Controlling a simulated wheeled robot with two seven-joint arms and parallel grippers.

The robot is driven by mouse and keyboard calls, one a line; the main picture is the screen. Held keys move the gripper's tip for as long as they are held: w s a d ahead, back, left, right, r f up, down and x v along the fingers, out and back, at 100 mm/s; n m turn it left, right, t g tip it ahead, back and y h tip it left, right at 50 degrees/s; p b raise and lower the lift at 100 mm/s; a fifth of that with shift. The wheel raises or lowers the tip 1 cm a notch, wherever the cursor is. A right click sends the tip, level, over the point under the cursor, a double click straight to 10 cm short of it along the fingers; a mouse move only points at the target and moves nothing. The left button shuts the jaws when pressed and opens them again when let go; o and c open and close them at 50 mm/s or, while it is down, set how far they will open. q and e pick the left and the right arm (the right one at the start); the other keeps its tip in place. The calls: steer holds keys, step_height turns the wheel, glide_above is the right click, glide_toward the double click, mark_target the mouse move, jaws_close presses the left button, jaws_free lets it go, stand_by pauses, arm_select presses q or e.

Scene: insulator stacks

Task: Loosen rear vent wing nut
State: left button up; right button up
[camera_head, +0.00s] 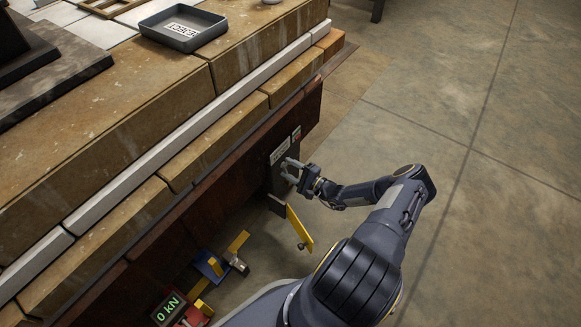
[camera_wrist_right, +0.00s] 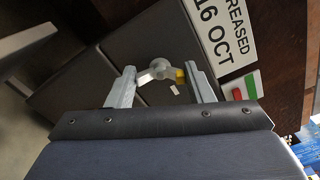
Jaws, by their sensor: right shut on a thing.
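The wing nut (camera_wrist_right: 164,69) shows in the right wrist view as a grey metal hub with wings against a dark grey panel (camera_wrist_right: 150,42). One wing has a yellow patch near its end. My right gripper (camera_wrist_right: 162,84) has one finger on each side of the wings and is shut on the wing nut. In the head view my right gripper (camera_head: 290,171) is at the dark panel below the brick ledge; the wing nut cannot be made out there. My left gripper is not in view.
A white label reading "REASED 16 OCT" (camera_wrist_right: 226,35) and a green, white and red tag (camera_wrist_right: 246,86) sit beside the nut. A yellow plate (camera_head: 299,229) hangs below my right gripper. A "0 kN" display (camera_head: 168,308) stands lower left. Open floor (camera_head: 480,200) lies right.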

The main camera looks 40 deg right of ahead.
steer(key=n+p, duration=0.2)
steer(key=n, duration=0.3)
steer(key=shift+f+n, duration=0.1)
steer(key=shift+n, duration=0.2)
stand_by(0.5)
steer(key=o, duration=1)
steer(key=p+v, duration=0.2)
steer(key=v, duration=0.6)
